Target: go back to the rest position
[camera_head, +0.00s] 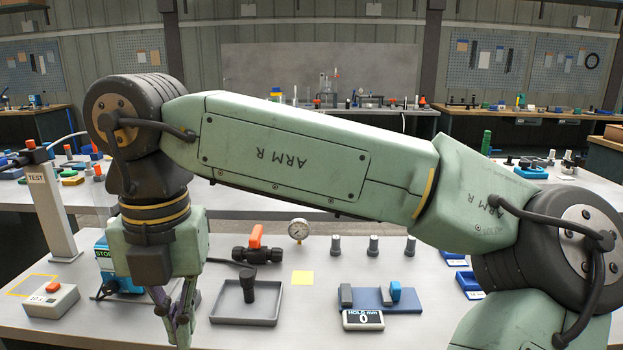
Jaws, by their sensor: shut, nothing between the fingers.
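My green arm reaches across the view from the lower right to the upper left and bends down at its left end. My gripper (179,322) hangs there, pointing down, over the front left of the bench. Its dark fingers are shut with nothing held. It is just left of a grey tray (226,316) on which a black knobbed part stands upright (249,287). I cannot tell whether the fingertips touch the bench.
Behind the tray are an orange-handled valve (257,246) and a gauge (298,230). A blue fixture (378,302) with a display (363,319) stands right.

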